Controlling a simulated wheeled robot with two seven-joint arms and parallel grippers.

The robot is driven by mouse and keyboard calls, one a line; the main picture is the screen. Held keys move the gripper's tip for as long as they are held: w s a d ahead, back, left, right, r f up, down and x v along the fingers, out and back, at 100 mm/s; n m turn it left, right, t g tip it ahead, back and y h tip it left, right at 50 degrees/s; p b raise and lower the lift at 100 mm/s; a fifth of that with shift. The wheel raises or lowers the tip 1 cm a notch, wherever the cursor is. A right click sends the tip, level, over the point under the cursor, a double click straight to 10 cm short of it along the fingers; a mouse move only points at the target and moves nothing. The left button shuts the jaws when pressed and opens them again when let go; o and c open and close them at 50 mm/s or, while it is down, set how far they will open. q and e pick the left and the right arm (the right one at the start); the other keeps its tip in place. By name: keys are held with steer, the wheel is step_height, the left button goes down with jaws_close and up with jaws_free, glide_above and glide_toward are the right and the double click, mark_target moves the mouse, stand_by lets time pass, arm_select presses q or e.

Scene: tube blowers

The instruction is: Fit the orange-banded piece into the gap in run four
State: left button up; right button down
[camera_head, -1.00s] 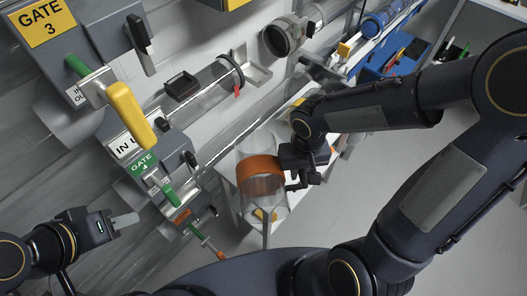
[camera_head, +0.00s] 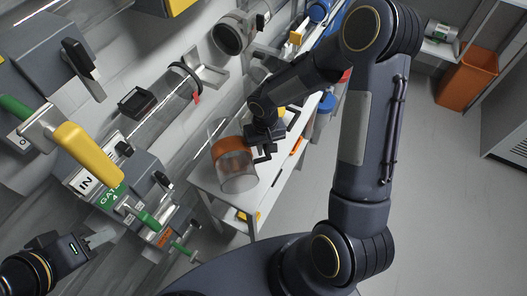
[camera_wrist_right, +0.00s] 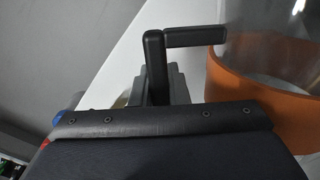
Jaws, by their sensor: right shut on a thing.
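The orange-banded piece (camera_head: 238,175) is a short clear tube with a wide orange band. In the head view it is held in the air in front of a white bench, apart from the wall pipework. My right gripper (camera_head: 262,148) is shut on its right side at the band. In the right wrist view the orange band (camera_wrist_right: 262,85) is beside the dark fingers (camera_wrist_right: 172,42). My left gripper (camera_head: 100,238) is at the lower left, empty; its finger opening is unclear. The green GATE 4 label (camera_head: 108,198) is on the wall unit. The gap in run four cannot be made out surely.
A clear wall tube with a dark collar (camera_head: 184,70) and a grey bracket (camera_head: 209,73) are up-left of the piece. An open dark-rimmed pipe end (camera_head: 229,37) lies beyond. Yellow and green handles jut out left. Open floor and an orange bin (camera_head: 467,82) are right.

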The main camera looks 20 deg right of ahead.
steer(key=shift+w+f, duration=0.35)
steer(key=shift+f, duration=1.55)
steer(key=shift+f+b, duration=0.25)
steer(key=shift+b, duration=0.15)
steer(key=c, duration=1.4)
jaws_free()
steer(key=shift+r, duration=0.1)
